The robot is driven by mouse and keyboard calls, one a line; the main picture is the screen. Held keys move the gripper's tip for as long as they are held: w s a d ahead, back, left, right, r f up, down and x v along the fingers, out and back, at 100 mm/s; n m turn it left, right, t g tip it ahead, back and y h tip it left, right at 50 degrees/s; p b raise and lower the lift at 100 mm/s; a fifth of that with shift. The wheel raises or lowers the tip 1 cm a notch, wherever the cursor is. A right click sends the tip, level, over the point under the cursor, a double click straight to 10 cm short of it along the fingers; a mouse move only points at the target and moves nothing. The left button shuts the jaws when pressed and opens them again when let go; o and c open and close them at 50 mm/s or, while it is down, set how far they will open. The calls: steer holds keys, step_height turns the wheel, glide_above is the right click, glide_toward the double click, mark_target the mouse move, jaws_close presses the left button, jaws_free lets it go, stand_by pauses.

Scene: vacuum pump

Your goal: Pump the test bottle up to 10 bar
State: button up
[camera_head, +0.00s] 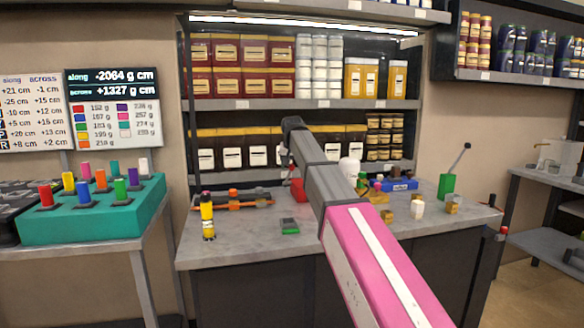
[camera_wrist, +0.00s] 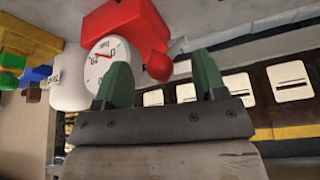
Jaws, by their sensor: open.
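In the wrist view a red pump body (camera_wrist: 130,25) with a round white gauge (camera_wrist: 100,60) is just beyond my gripper (camera_wrist: 162,72). A round red knob (camera_wrist: 158,66) lies between the two green fingers in the picture; I cannot tell whether they touch it. The fingers are spread apart. A white rounded body (camera_wrist: 70,90), possibly the bottle, is beside the gauge. In the head view part of the red pump (camera_head: 298,188) shows left of my arm, and the white body (camera_head: 349,168) shows behind it. My fingertips are hidden there.
Yellow, green and blue blocks crowd the bench right of my arm, around a blue tray (camera_head: 400,185). A green box with a lever (camera_head: 447,186) stands farther right. Shelves (camera_head: 300,104) rise behind.

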steer(key=shift+w+f, duration=0.1)
steer(key=shift+f, duration=0.25)
jaws_close()
steer(key=s+f+t, duration=0.1)
steer(key=f, duration=0.2)
steer(key=s+d+f, duration=0.1)
steer(key=s+f, duration=0.1)
steer(key=f, duration=0.1)
steer(key=s+f+t, duration=0.1)
steer(key=f, duration=0.2)
steer(key=shift+s+d+f+t+y, duration=0.1)
steer(key=shift+s+d+t+y, duration=0.1)
steer(key=shift+t+y, duration=0.1)
steer(key=shift+s+f, duration=0.1)
steer(key=shift+f, duration=1.15)
